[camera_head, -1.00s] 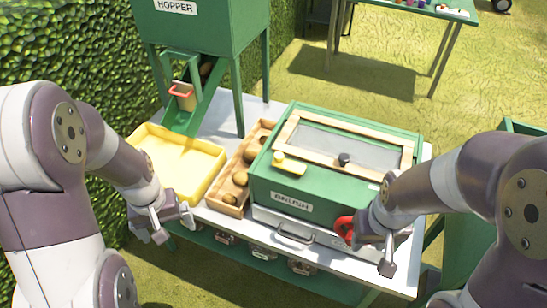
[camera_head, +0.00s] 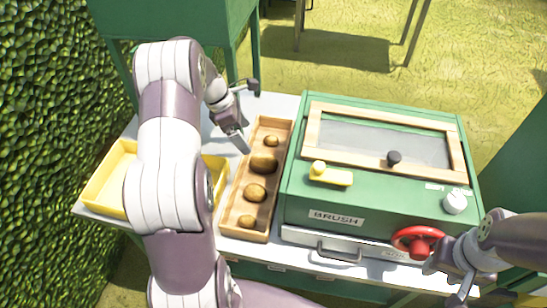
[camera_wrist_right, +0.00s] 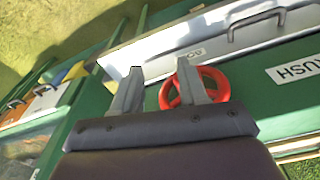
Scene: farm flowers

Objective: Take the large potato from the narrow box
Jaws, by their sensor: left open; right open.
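The narrow wooden box (camera_head: 243,235) stands on the table between the yellow tray and the green brush machine. It holds several brown potatoes in a row. The large potato (camera_head: 263,163) looks to be the second from the far end, with a small one (camera_head: 271,141) behind it and two others (camera_head: 255,192) in front. My left gripper (camera_head: 245,115) is open and empty, just behind and left of the box's far end. My right gripper (camera_head: 446,284) is open and empty in front of the machine, near its red wheel. Its fingers also show in the right wrist view (camera_wrist_right: 158,82).
The green brush machine (camera_head: 330,200) stands right of the box, with a red wheel (camera_head: 418,243), a yellow handle (camera_head: 330,175) and a drawer handle (camera_head: 338,252). The yellow tray (camera_head: 105,180) is at the left, partly behind my left arm. The hopper's legs rise behind.

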